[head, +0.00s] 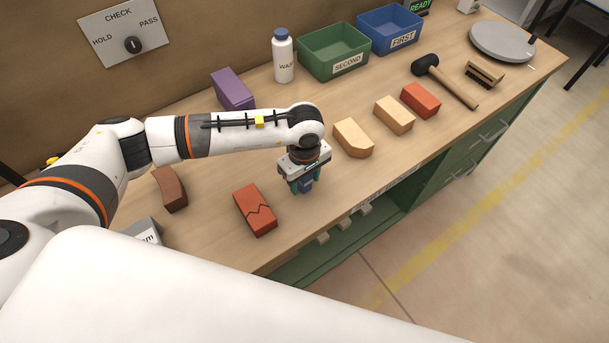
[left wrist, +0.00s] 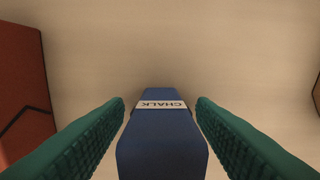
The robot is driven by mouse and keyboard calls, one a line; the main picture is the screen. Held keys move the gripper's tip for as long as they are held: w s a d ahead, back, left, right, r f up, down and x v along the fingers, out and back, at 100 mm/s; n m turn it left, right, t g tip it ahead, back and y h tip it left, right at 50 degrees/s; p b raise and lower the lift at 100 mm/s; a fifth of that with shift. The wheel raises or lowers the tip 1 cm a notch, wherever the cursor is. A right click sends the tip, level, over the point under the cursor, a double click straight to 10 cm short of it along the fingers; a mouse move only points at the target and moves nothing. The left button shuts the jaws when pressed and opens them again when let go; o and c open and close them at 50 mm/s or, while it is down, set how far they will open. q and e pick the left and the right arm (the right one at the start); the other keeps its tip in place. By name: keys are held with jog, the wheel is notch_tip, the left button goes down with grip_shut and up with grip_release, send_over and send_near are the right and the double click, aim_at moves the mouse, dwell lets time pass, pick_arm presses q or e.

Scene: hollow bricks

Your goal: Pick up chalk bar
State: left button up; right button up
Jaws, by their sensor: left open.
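The chalk bar (left wrist: 162,135) is a blue block with a white band lettered CHALK. In the left wrist view it lies between the two green fingers of my left gripper (left wrist: 160,112), with a gap on each side. In the head view my left gripper (head: 302,186) points down at the bench. The blue chalk bar (head: 306,184) shows only partly there, between the fingers. The left gripper is open and around the bar, not closed on it. My right gripper is not in either view.
A red brick with a zigzag line (head: 256,210) lies left of the gripper. A tan brick (head: 352,138) lies to its right. A purple brick (head: 232,89), a white bottle (head: 283,58) and a green bin (head: 333,50) stand behind. The bench's front edge is close in front.

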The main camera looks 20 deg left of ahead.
pick_arm(q)
jog(key=shift+f, duration=0.1)
jog(key=c, duration=1.1)
notch_tip(320, 180, up, 9)
jog(key=b, duration=0.2)
jog(key=shift+r+b, duration=0.2)
jog(key=shift+b, duration=0.1)
jog(key=shift+r, duration=0.4)
